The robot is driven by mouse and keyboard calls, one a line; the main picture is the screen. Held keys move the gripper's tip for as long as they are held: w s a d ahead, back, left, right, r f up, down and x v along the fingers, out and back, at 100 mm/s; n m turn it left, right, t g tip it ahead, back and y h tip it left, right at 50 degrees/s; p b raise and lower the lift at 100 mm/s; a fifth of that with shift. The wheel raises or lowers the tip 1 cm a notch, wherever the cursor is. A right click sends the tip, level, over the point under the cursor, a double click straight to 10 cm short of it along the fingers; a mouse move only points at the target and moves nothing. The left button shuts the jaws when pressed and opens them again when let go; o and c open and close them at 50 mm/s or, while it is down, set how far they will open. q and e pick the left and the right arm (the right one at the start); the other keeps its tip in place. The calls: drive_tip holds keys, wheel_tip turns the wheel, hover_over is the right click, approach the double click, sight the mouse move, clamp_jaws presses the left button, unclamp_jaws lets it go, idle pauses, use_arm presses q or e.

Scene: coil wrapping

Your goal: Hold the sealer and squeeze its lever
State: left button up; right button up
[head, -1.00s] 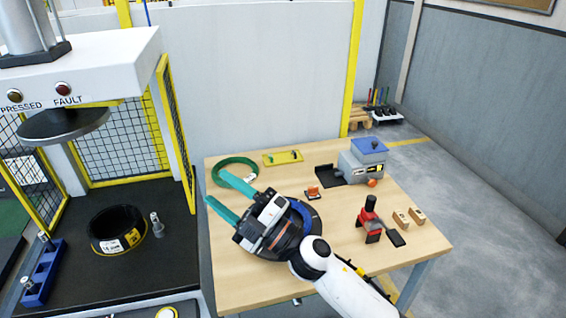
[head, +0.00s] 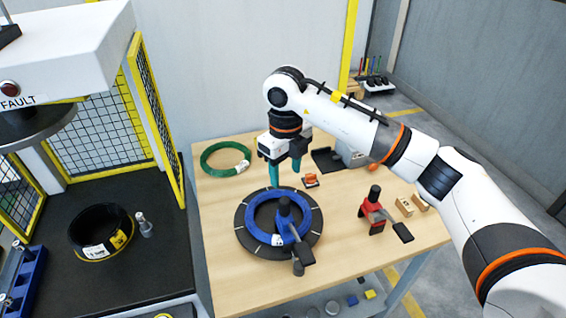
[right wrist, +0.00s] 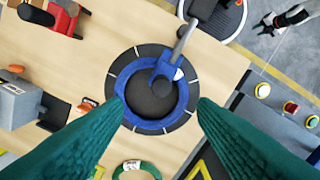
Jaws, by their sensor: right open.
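A blue hand tool with a dark knob and a grey-black lever (head: 285,209) stands at the front of a blue coil (head: 258,232). The coil lies flat on a black round turntable (head: 250,244). A similar red hand tool (head: 371,213) stands on the table to the right; I cannot tell which tool is the sealer. My right gripper (head: 285,178) points down with teal fingers apart and empty, above the table near the turntable's back edge. In the right wrist view, the coil (right wrist: 121,88) and blue tool (right wrist: 165,68) show beyond the open fingers (right wrist: 159,106).
A green coil (head: 225,159) lies at the table's back left. A small orange item (head: 311,180) and two wooden blocks (head: 405,206) are on the table. A grey machine is partly hidden behind my right arm. A press with a black coil (head: 100,232) stands left.

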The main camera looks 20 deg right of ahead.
sight(285, 200)
wheel_tip(285, 200, down, 10)
drive_tip(key=p, duration=0.3)
drive_tip(key=shift+a, duration=0.1)
drive_tip(key=shift+f, duration=0.7)
drive_tip(key=shift+c, duration=0.5)
clamp_jaws()
idle(0.4)
drive_tip(key=shift+s+f+b, duration=0.15)
drive_tip(key=shift+f+b, duration=0.1)
drive_tip(key=shift+b, duration=0.1)
idle(0.4)
